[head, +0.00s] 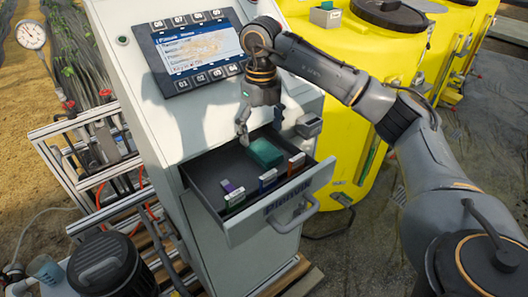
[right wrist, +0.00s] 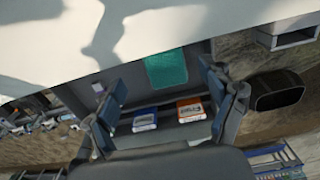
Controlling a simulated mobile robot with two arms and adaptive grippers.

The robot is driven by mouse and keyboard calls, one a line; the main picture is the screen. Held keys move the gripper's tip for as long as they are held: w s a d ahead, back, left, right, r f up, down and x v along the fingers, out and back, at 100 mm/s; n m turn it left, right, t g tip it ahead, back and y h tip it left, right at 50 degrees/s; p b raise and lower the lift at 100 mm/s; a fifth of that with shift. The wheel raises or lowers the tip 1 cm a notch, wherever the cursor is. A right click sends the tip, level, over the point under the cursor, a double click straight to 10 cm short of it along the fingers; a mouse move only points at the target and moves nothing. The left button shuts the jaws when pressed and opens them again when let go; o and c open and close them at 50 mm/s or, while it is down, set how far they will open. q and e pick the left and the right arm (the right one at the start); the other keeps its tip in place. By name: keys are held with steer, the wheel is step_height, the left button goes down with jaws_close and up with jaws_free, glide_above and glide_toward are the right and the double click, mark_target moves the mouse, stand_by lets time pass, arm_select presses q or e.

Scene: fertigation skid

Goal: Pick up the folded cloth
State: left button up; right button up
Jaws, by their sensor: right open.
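The folded cloth (head: 265,152) is a teal-green folded block lying in the open grey drawer (head: 209,187), toward its back right. It also shows in the right wrist view (right wrist: 166,69), between my fingers in the picture. My right gripper (head: 260,131) is open and empty, with its fingers above the back of the drawer, close to the cloth's far side. The right wrist view shows both fingers (right wrist: 162,84) spread apart. I cannot tell the exact height above the cloth. My left gripper is not in view.
Small labelled boxes stand along the drawer's front: a purple-green one (head: 233,194), a blue one (head: 268,178) and an orange one (head: 296,163). The cabinet's sloped screen panel (head: 200,53) rises behind the drawer. A grey box (head: 309,125) sits by the drawer's right side. Yellow tanks (head: 345,110) stand right.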

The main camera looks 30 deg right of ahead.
mark_target(264, 149)
steer(key=shift+f, duration=0.2)
steer(key=shift+s+f+p, duration=0.1)
steer(key=shift+f+p, duration=0.2)
steer(key=shift+p, duration=0.1)
steer(key=f, duration=0.1)
steer(key=f+p, duration=0.1)
steer(key=f, duration=0.1)
steer(key=shift+s+d+f+p, duration=0.2)
steer(key=shift+d+f+p, duration=0.1)
steer(key=shift+p, duration=0.1)
steer(key=shift+f, duration=0.45)
steer(key=shift+a, duration=0.1)
steer(key=c, duration=1.2)
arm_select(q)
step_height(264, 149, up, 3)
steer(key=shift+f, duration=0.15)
arm_select(e)
steer(key=shift+c, duration=0.2)
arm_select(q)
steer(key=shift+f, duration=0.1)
